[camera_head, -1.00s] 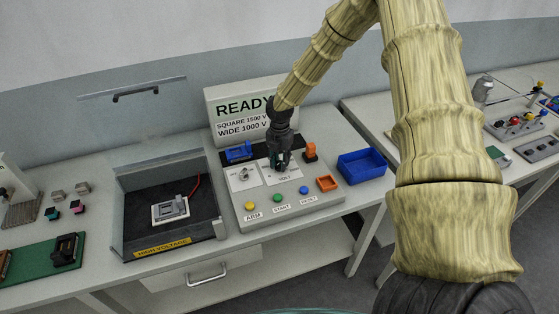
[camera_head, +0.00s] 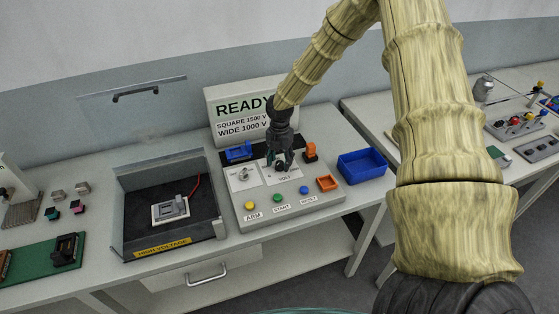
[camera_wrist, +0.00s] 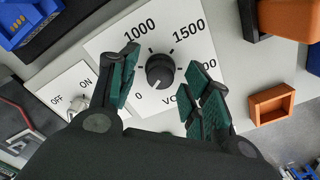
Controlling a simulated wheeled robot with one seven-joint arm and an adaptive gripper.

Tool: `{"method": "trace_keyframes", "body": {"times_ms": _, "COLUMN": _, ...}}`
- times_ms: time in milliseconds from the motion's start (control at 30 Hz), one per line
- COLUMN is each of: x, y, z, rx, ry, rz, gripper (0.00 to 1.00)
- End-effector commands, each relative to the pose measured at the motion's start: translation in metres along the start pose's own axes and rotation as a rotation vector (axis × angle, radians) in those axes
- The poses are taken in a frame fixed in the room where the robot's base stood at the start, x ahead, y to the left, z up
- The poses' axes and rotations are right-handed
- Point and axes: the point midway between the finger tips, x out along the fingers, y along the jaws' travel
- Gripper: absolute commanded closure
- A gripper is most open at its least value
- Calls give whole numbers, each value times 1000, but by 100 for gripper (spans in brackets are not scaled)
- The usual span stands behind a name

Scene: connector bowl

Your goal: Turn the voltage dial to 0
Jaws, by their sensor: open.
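The black voltage dial (camera_wrist: 160,71) sits on a white plate marked 0, 1000 and 1500, with another number partly hidden by a finger. A small pale mark on the dial's lower left side faces roughly toward the 0. My gripper (camera_wrist: 164,78) is open, its green-padded fingers spread on either side of the dial with gaps between. In the head view my gripper (camera_head: 280,160) is over the VOLT plate of the grey control panel (camera_head: 230,206), and the dial shows between its fingers.
An ON/OFF switch (camera_wrist: 78,103) is close to the left finger. An orange square socket (camera_wrist: 272,103) and a blue connector (camera_wrist: 28,18) flank the plate. Yellow, green and blue buttons line the panel front. A blue bin (camera_head: 362,166) stands to the right. The display reads READY.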

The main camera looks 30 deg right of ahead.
Motion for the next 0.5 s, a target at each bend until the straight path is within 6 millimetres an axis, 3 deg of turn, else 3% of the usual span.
{"method": "trace_keyframes", "body": {"times_ms": 500, "x": -71, "y": 1, "z": 1, "rx": 1, "ry": -1, "rz": 4, "gripper": 52}}
